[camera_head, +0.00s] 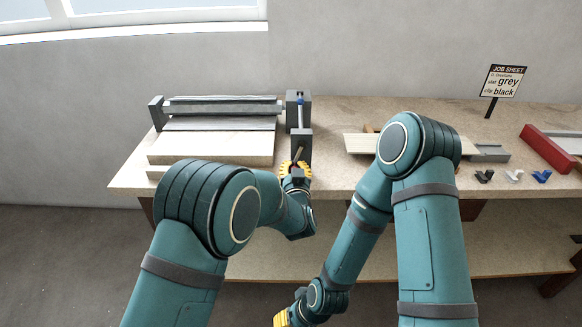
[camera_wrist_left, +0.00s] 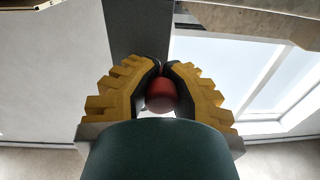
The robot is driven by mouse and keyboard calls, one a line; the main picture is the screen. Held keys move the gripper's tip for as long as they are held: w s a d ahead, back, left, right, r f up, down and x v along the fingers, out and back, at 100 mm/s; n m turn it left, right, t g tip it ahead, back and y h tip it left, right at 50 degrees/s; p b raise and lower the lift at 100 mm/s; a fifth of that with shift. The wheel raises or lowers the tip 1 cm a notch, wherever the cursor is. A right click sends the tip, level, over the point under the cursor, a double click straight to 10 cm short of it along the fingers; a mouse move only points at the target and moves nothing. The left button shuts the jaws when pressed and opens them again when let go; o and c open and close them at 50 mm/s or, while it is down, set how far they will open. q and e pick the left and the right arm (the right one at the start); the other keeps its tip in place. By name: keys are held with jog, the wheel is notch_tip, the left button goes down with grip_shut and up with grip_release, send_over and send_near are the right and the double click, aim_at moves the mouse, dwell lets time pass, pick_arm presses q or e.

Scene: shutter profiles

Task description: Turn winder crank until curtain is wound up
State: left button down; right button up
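The winder (camera_head: 299,112) is a grey housing at the right end of the roller, with a grey crank arm (camera_head: 302,140) reaching toward the bench's front. My left gripper (camera_head: 297,165) is at the crank's front end. In the left wrist view its yellow fingers (camera_wrist_left: 162,80) close around a red knob (camera_wrist_left: 160,97), the crank handle. The curtain (camera_head: 220,106) shows as grey slats at the roller, above a pale board (camera_head: 210,148); how much is wound I cannot tell. My right gripper (camera_head: 283,318) hangs low at the bottom edge, mostly cut off, its fingers unclear.
The bench (camera_head: 335,178) also holds pale slats (camera_head: 362,144), partly hidden by my right arm. At right are small black, white and blue clips (camera_head: 513,175), a red-sided tray (camera_head: 548,150) and a job sheet sign (camera_head: 503,80). Bare bench lies right of the winder.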

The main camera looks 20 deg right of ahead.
aim_at(308, 160)
pick_arm(q)
jog(key=shift+s+d+f+n+g, duration=0.1)
jog(key=shift+s+d+f+n, duration=0.1)
jog(key=shift+d+n, duration=0.35)
jog(key=shift+s+d+f+n+g, duration=0.1)
jog(key=shift+s+d+n, duration=0.25)
jog(key=shift+n, duration=0.3)
jog(key=shift+s+d+f+n+g, duration=0.1)
jog(key=shift+d+f+n, duration=0.05)
jog(key=shift+d+n, duration=0.4)
jog(key=shift+s+d+r+n, duration=0.1)
jog(key=shift+d+n, duration=0.15)
jog(key=shift+n, duration=0.4)
jog(key=shift+s+d+r+n, duration=0.1)
jog(key=shift+d+r+n, duration=0.1)
jog(key=shift+d+n, duration=0.5)
jog(key=shift+a, duration=0.2)
jog(key=c, duration=0.7)
grip_release()
jog(key=shift+r, duration=0.1)
jog(key=shift+c, duration=0.2)
jog(key=shift+a, duration=0.2)
jog(key=shift+r, duration=0.2)
notch_tip(308, 160, up, 10)
jog(key=shift+f, duration=0.1)
